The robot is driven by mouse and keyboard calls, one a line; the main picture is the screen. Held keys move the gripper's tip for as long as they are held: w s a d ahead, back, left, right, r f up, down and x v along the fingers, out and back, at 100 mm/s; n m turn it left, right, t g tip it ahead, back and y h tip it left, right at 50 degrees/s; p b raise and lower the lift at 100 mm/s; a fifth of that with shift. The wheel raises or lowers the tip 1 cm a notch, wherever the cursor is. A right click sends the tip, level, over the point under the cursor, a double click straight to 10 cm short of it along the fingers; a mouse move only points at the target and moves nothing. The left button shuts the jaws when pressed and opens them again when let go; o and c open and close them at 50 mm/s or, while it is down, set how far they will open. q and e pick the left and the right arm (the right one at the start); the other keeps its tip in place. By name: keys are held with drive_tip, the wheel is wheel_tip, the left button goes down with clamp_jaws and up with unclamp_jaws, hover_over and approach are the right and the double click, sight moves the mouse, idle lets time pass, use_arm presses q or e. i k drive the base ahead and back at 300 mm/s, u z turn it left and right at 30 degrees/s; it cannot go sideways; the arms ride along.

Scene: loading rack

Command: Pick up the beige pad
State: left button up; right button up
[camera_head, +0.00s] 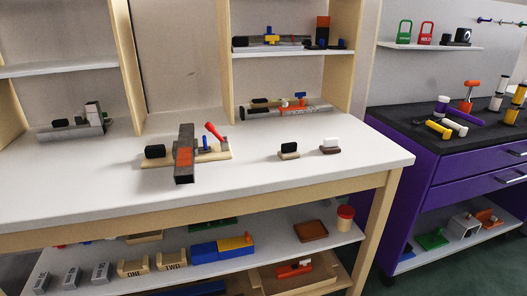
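A small pad with a beige lower part and a black top (288,151) lies on the white bench top, right of the middle. A similar pad with a white top and dark brown lower part (330,146) lies just to its right, apart from it. A wider flat beige base (219,154) lies further left, partly hidden under a grey and orange bar. Which one is the task's beige pad is not certain; the small beige and black one fits. Neither of my grippers shows.
A red-handled clamp (214,132) stands on the flat base. Shelf posts (234,60) rise behind the white bench (350,171). A purple cabinet (440,165) with loose tools stands at right. The bench's front right is clear.

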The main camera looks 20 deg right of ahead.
sight(288, 152)
drive_tip(key=z, duration=2.25)
drive_tip(key=i, duration=1.3)
drive_tip(key=u, duration=2.05)
